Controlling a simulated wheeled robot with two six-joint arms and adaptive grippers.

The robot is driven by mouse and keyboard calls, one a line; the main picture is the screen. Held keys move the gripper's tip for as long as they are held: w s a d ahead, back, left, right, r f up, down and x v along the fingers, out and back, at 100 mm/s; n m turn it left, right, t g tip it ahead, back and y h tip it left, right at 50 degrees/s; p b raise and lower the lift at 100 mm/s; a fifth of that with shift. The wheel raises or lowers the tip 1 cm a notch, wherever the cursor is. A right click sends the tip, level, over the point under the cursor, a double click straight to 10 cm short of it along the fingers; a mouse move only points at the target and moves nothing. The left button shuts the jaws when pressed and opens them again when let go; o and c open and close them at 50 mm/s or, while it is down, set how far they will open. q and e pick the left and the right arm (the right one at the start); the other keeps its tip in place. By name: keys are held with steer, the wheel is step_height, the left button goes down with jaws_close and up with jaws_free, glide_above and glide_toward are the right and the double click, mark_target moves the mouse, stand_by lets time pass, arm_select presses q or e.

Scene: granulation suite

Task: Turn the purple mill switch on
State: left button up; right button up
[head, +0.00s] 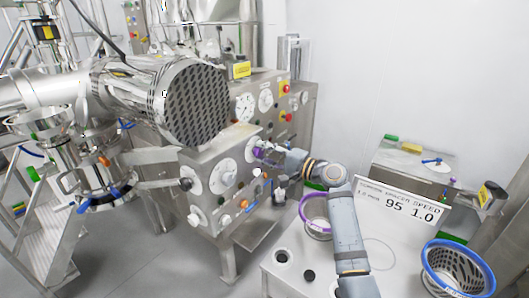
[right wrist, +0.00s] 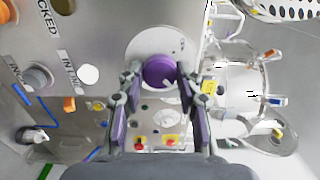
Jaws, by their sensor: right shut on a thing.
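The purple mill switch (right wrist: 159,70) is a round purple knob on a white dial plate, fixed to the steel control panel (head: 212,165). My right gripper (right wrist: 158,76) has one finger on each side of the knob and is shut on it. In the head view the right gripper (head: 264,153) reaches the panel's right part from the right and covers much of the knob. The knob's pointer direction is not clear. My left gripper is not in view.
Other dials and coloured knobs sit close by on the panel. A large perforated steel drum (head: 196,103) hangs above left. At right stand a table with a purple-rimmed vessel (head: 316,214), a blue-rimmed basket (head: 457,268) and a sign (head: 402,207) reading 95 and 1.0.

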stand_by(0.3)
steer(key=o, duration=1.1)
steer(key=shift+o, duration=0.2)
steer(key=shift+d, duration=0.1)
steer(key=v, duration=1.2)
